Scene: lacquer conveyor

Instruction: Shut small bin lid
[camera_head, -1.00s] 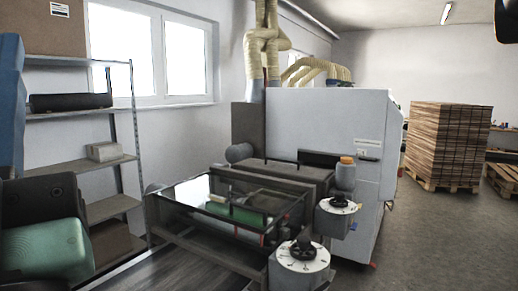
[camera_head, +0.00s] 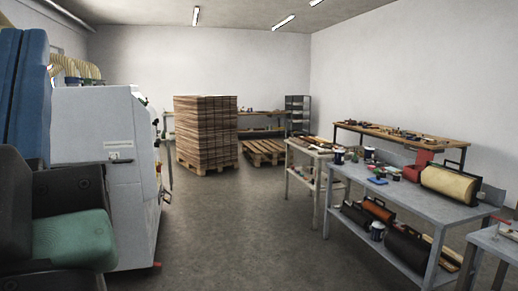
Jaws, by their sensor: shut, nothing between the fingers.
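My gripper is not in view.
A large pale machine (camera_head: 105,165) stands at the left. A tall stack of boards (camera_head: 205,130) and an empty pallet (camera_head: 262,152) stand ahead. A grey workbench (camera_head: 410,190) with rolls and cans is at the right. A dark rack (camera_head: 297,115) stands far back. The middle floor is open.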

